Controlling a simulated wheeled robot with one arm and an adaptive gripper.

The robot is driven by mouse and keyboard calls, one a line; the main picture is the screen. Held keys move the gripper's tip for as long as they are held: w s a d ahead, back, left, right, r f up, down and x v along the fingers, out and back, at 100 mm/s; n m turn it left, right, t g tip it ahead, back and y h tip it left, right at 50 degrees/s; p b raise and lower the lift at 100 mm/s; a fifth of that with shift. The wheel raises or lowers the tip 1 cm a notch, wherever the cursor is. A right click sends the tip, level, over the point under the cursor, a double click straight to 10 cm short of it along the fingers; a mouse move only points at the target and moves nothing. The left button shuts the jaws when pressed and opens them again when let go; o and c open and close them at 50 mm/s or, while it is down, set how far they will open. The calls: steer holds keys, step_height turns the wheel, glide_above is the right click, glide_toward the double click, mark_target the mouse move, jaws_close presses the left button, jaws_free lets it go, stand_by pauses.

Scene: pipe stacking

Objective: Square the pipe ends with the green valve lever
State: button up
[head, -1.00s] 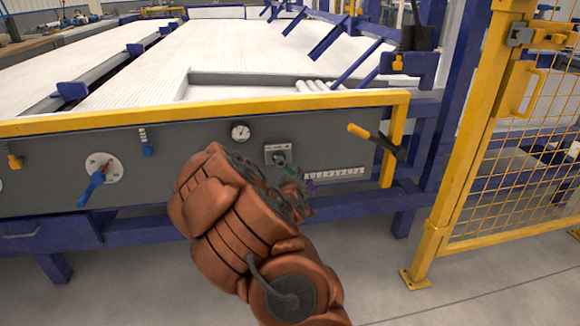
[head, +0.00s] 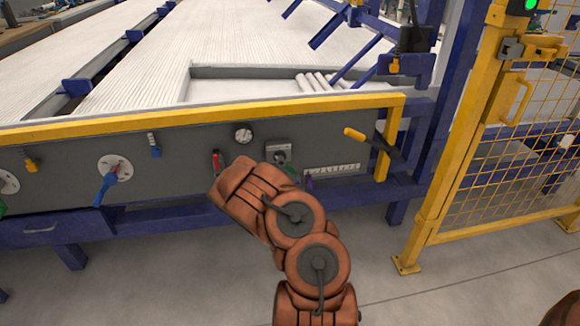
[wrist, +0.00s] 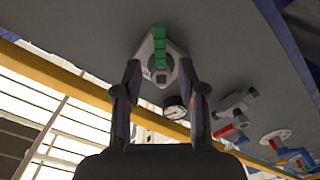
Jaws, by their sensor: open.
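The green valve lever (wrist: 159,45) stands on a grey valve body on the panel. In the wrist view it lies between and just beyond my fingertips. My gripper (wrist: 160,77) is open, one finger on each side of the valve body; I cannot tell whether they touch it. In the head view only a sliver of the green lever (head: 291,168) shows beside my arm, below a grey square fitting, and my fingers are hidden. Several loose white pipes (head: 316,82) lie with uneven ends in the tray behind the yellow rail.
A yellow-handled lever (head: 369,142) juts out at the right. The yellow rail (head: 200,116) runs above. A mesh gate (head: 500,160) stands right.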

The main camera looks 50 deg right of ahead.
mark_target(290, 171)
steer(key=shift+d+f, duration=0.1)
steer(key=shift+f, duration=0.05)
steer(key=b+x, duration=0.2)
steer(key=b, duration=0.4)
steer(key=shift+f, duration=0.1)
steer(key=shift+w+d+b, duration=0.1)
steer(key=shift+w+b, duration=0.05)
steer(key=shift+b, duration=0.85)
steer(key=shift+w+d+r, duration=0.15)
steer(key=shift+d+r, duration=0.05)
steer(key=shift+r, duration=0.05)
steer(key=shift+b+x, duration=0.5)
steer(key=shift+x, duration=1.85)
jaws_close()
